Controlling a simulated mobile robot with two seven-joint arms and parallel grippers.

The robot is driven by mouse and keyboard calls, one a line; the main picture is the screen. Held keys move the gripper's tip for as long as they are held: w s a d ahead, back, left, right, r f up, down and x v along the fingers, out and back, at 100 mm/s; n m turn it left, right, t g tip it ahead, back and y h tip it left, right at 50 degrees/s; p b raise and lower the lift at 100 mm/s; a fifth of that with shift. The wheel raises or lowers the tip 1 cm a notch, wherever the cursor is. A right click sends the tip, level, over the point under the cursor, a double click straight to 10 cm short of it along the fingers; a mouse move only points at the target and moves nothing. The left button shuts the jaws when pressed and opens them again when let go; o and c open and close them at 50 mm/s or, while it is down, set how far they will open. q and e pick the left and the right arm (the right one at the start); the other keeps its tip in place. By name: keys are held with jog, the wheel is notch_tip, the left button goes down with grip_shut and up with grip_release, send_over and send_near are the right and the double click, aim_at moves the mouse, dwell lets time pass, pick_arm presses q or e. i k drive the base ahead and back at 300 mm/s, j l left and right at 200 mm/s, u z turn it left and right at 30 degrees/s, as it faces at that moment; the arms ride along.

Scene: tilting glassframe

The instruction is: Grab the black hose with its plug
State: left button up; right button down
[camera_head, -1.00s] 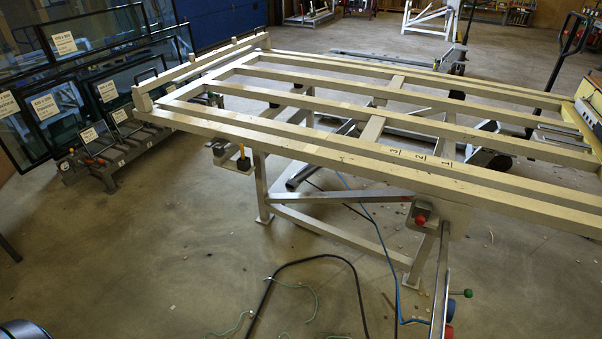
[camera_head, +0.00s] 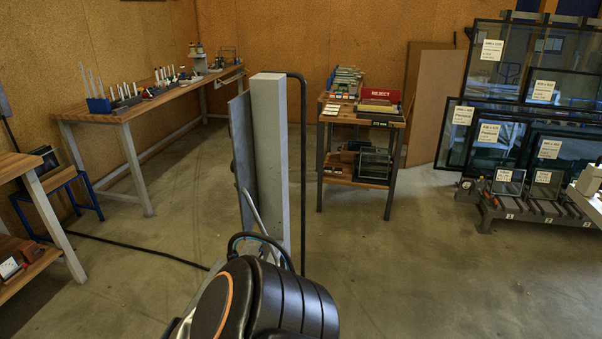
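A black hose or tube (camera_head: 303,150) runs up the right side of a grey upright post (camera_head: 270,150) and bends over near its top. A dark hose (camera_head: 140,247) also lies across the floor on the left, leading toward the post's foot. I cannot tell whether these are one hose, and no plug can be made out. A black arm link of mine with an orange stripe fills the bottom middle and hides the foot of the post. Neither of my grippers is in view.
A long workbench (camera_head: 150,105) stands along the left wall, and another bench (camera_head: 25,165) at the left edge. A small wooden table (camera_head: 360,115) with a red REJECT box stands behind the post. Glass panes (camera_head: 545,100) stand at right. The floor right of centre is clear.

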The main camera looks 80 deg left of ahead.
aim_at(231, 255)
jog(key=u, duration=3.1)
jog(key=i+l+u, duration=0.1)
jog(key=l, duration=0.35)
jog(key=i+l+u, duration=0.1)
jog(key=l, duration=0.8)
jog(key=i+u, duration=0.05)
jog(key=i, duration=0.05)
